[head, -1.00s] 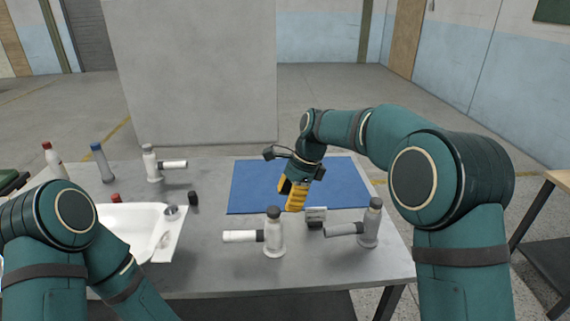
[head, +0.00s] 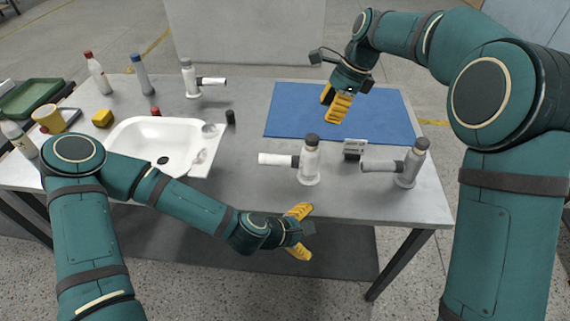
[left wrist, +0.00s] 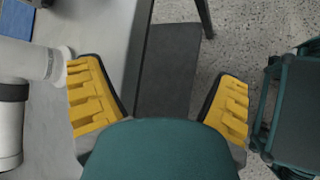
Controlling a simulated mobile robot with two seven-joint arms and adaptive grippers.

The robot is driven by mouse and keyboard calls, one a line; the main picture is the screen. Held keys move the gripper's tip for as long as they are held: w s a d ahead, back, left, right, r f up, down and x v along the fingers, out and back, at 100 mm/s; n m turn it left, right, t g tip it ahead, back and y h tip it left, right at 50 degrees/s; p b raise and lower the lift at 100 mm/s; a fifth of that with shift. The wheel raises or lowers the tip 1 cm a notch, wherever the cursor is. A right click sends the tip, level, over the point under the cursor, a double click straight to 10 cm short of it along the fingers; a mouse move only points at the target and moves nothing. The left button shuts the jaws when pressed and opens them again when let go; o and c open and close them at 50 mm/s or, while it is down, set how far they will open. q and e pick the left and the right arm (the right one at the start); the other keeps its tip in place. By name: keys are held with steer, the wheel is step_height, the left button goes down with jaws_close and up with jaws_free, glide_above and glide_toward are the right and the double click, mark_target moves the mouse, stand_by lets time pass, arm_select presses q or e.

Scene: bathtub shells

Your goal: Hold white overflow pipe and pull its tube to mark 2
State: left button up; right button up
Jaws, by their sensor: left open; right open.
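A white overflow pipe (head: 309,163) with a dark cap stands upright at the table's front middle; its white tube (head: 276,160) points left from a dark collar. Its body (left wrist: 10,130) and tube (left wrist: 30,62) appear at the left edge of the left wrist view. A similar pipe with a white tube (head: 189,80) stands at the back left. My left gripper (head: 303,232) is open and empty just off the table's front edge, in front of the nearer white pipe. My right gripper (head: 334,104) is open and empty above the blue mat. No mark 2 is legible.
Bottles (head: 97,75) stand back left. The blue mat (head: 285,110) is clear.

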mark_target(314, 152)
arm_select(q)
steer(key=w+r+n+t, duration=0.1)
steer(key=w+r+n, duration=0.1)
steer(key=w+a+r+n+t, duration=0.1)
steer(key=w+r+n, duration=0.1)
steer(key=r+n, duration=0.1)
steer(key=w+a+r+n+t, duration=0.1)
steer(key=w+r+n, duration=0.1)
steer(key=shift+a+r, duration=0.1)
steer(key=shift+r, duration=0.25)
steer(key=w+a+r+n+t, duration=0.2)
steer(key=w+a+r+n, duration=0.2)
steer(key=r+n, duration=0.2)
steer(key=shift+y, duration=0.3)
steer(key=x, duration=1.3)
steer(key=shift+w+d+f, duration=0.15)
